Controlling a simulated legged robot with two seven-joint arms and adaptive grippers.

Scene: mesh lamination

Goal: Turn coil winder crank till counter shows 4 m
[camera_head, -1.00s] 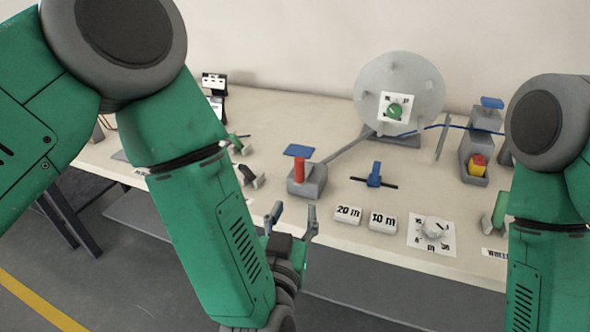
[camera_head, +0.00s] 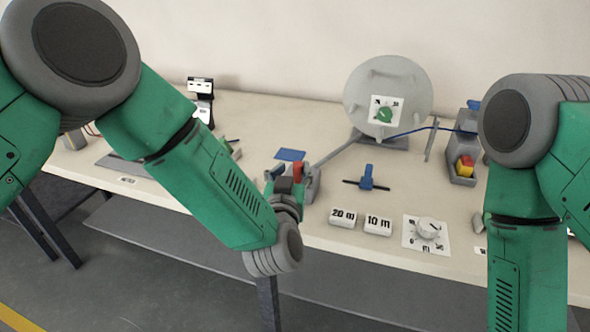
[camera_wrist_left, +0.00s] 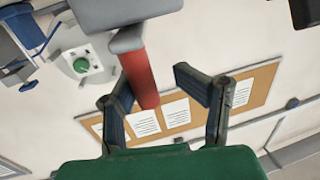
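The coil winder has a large grey disc (camera_head: 392,85) at the back of the bench, with a white dial card (camera_head: 377,105) and a green pointer knob (camera_head: 383,115); its reading is too small to tell. A red upright handle (camera_head: 298,173) stands on a grey block at the bench's front, beside a blue plate. The handle also shows in the left wrist view (camera_wrist_left: 140,72). My left gripper (camera_head: 285,173) is at this handle, partly hidden by its own wrist. In the left wrist view its two fingers (camera_wrist_left: 165,95) are spread, with the handle's end between or just beyond them. My right gripper is out of view.
White blocks marked 20 m (camera_head: 343,217) and 10 m (camera_head: 378,224) and a white rotary knob (camera_head: 428,229) lie along the front edge. A blue T-shaped part (camera_head: 367,178) stands behind them. A red-and-yellow button (camera_head: 464,165) is at the right.

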